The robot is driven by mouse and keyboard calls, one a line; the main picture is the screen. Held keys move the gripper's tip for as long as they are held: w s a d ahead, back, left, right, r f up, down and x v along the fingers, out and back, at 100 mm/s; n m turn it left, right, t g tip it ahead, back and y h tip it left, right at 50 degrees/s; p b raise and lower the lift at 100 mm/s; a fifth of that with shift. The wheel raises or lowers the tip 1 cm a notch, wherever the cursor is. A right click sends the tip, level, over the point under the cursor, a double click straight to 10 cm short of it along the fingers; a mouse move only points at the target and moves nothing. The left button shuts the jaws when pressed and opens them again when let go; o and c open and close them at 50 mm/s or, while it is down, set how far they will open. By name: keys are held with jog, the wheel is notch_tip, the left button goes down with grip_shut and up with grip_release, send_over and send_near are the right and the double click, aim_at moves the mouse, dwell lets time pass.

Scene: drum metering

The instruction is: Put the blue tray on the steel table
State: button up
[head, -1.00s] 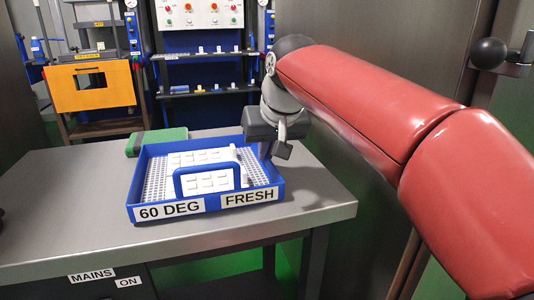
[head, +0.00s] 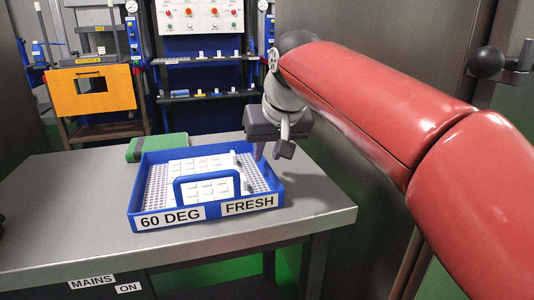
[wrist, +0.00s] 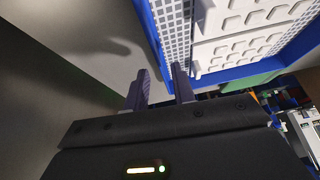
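The blue tray (head: 134,205) rests level on the steel table (head: 70,205), near its right front part. Its front labels read "60 DEG" and "FRESH", and it holds white ridged blocks (head: 210,190) on a perforated floor. My gripper (head: 271,154) is at the tray's right back side, pointing down. Its fingers are apart, one on the tray's inner side and one outside. The wrist view shows the two fingers (wrist: 160,88) with a gap between them and the tray's blue side wall (wrist: 150,35) close by. Contact with the wall cannot be told.
A green block (head: 157,147) lies on the table behind the tray. The table's left part is clear. An orange-fronted press (head: 92,88) and a panel with shelves (head: 200,60) stand behind. A door with a black knob (head: 487,62) is at the right.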

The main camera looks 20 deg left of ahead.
jog(key=p+v, duration=0.2)
jog(key=v, duration=0.8)
jog(key=s+d+f+m+h, duration=0.1)
jog(key=s+d+f+m, duration=0.15)
jog(key=d+f, duration=0.4)
jog(key=s+d+f+m+h, duration=0.1)
jog(key=s+d+f, duration=0.3)
jog(key=d, duration=0.6)
jog(key=s+d+f+m, duration=0.1)
jog(key=s+d+f, duration=0.3)
jog(key=f, duration=0.3)
jog(key=s+d+f+m+h, duration=0.1)
jog(key=s+d+f, duration=0.4)
jog(key=f, duration=0.3)
jog(key=shift+s+d+f+m+t+h, duration=0.2)
jog(key=shift+d+f+m+t+h, duration=0.1)
jog(key=shift+m+t, duration=0.1)
jog(key=shift+r, duration=0.1)
notch_tip(320, 180, up, 3)
jog(key=shift+f+p, duration=0.2)
jog(key=shift+p, duration=1.05)
